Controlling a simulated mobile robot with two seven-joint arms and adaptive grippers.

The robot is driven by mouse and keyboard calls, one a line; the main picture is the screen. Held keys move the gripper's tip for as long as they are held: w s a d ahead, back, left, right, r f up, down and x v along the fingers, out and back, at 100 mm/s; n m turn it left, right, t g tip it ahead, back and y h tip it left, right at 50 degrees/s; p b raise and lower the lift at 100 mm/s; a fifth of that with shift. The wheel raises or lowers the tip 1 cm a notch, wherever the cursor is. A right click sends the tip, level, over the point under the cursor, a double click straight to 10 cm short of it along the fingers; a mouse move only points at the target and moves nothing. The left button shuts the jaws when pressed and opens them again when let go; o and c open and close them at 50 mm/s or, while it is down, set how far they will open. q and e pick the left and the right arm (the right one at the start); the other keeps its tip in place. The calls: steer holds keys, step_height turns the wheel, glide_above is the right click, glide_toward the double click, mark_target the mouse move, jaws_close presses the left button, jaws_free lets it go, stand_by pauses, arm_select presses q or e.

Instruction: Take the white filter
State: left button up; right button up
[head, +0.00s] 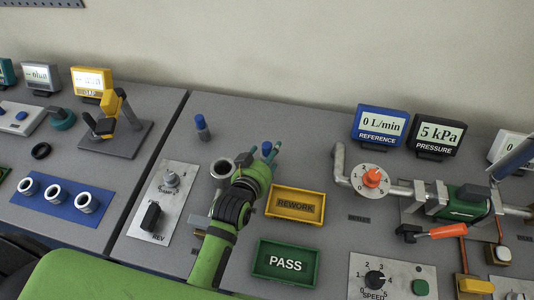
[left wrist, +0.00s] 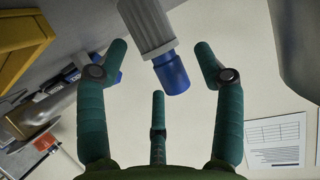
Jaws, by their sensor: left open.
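A cylinder with a ribbed pale grey body (left wrist: 148,28) and a blue end, apparently the filter, shows at the top middle of the left wrist view. Its blue end lies between the spread green fingers of my left gripper (left wrist: 160,62), with gaps on both sides. The gripper hides the rest there. Another small blue-topped cylinder (head: 201,127) stands to the left. My right gripper does not show.
A yellow REWORK tray (head: 295,219) and a green PASS tray (head: 259,276) lie right of my left arm. A metal ring (head: 222,168) is close on the gripper's left. A pipe rig (head: 400,189) fills the right.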

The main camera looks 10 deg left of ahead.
arm_select(q)
steer(key=shift+x, duration=1.15)
steer(key=c, duration=1.2)
